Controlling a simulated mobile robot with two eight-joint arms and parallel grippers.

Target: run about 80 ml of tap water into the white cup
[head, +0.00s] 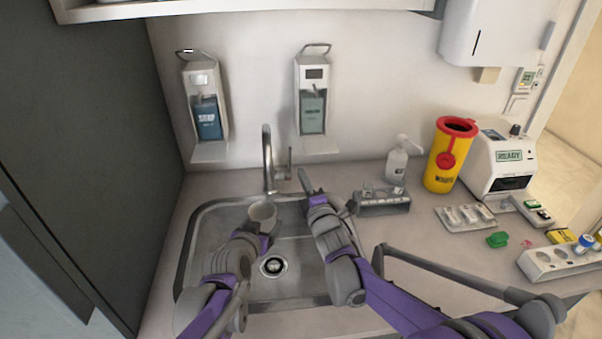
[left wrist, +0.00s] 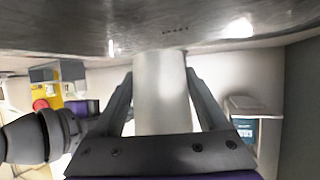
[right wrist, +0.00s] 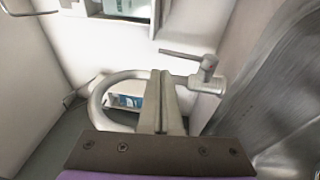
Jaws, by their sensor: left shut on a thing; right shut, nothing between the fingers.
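The white cup (head: 262,212) is upright over the sink basin, close below the spout of the tap (head: 268,165). My left gripper (head: 264,227) is shut on the cup; in the left wrist view the cup (left wrist: 162,90) is between both fingers. The cup's inside is too small to judge for water. No water stream shows. My right gripper (head: 305,180) is shut and empty, just right of the tap lever (head: 284,165). In the right wrist view its closed fingers (right wrist: 162,100) are in front of the curved spout, with the lever (right wrist: 186,55) beyond.
The steel sink (head: 190,255) has a drain (head: 273,265) below the cup. Two wall dispensers (head: 205,105) (head: 313,100) hang behind. A tube rack (head: 382,202), a pump bottle (head: 397,160) and a yellow sharps bin (head: 445,160) stand to the right. A dark cabinet (head: 75,120) bounds the left.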

